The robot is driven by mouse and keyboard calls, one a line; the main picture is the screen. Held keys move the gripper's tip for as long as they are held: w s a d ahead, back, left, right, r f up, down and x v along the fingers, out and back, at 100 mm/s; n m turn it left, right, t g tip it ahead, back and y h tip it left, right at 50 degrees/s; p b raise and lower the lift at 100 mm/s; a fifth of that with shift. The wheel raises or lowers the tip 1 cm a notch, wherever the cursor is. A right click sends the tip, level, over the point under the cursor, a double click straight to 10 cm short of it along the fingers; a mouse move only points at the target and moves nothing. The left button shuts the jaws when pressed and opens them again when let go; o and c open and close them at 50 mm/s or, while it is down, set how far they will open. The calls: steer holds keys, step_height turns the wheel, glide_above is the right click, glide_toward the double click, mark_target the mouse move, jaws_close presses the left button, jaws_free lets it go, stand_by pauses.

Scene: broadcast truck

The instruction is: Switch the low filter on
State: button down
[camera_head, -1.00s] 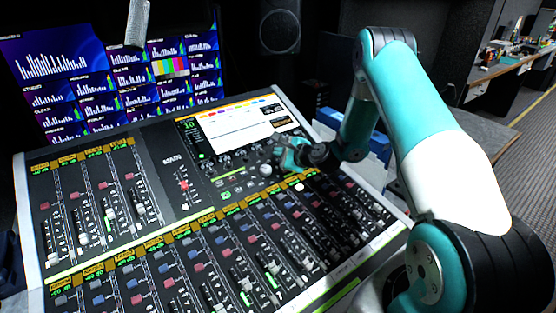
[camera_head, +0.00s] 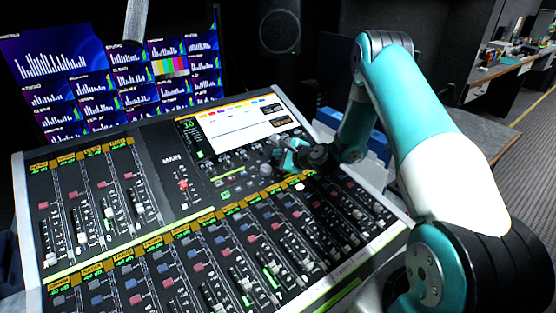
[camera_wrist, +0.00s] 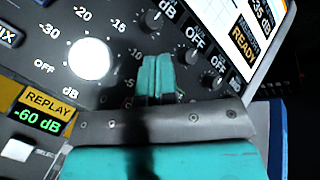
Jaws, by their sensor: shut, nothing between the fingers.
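The mixing console (camera_head: 160,205) fills the middle of the head view. My gripper (camera_head: 281,154) is over its upper right control section, just below the console's screen (camera_head: 238,122). In the wrist view my gripper (camera_wrist: 156,76) is shut and empty, its teal fingers pointing at the panel among the knobs. Small dark knobs, one above the fingertips (camera_wrist: 153,19) and one to their right (camera_wrist: 188,53), have "OFF" or "dB" markings near them. No label reading low filter is legible, so I cannot tell which control it is. Whether the fingertips touch the panel is unclear.
A large pale knob (camera_wrist: 90,58) with a dB scale is left of my fingers. Rows of faders (camera_head: 215,265) cover the console's lower part. A monitor wall (camera_head: 115,75) stands behind, and a blue bin (camera_head: 375,142) stands right of the console behind my arm.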

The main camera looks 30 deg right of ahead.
steer(key=shift+w+f, duration=0.1)
steer(key=shift+f, duration=0.2)
stand_by(0.4)
steer(key=shift+s+r+p, duration=0.3)
steer(key=shift+r+p, duration=0.1)
steer(key=shift+r, duration=0.4)
steer(key=r+p, duration=0.1)
steer(key=s+r+p, duration=0.1)
steer(key=r, duration=0.1)
steer(key=s+r+p, duration=0.1)
steer(key=shift+r, duration=0.3)
stand_by(0.6)
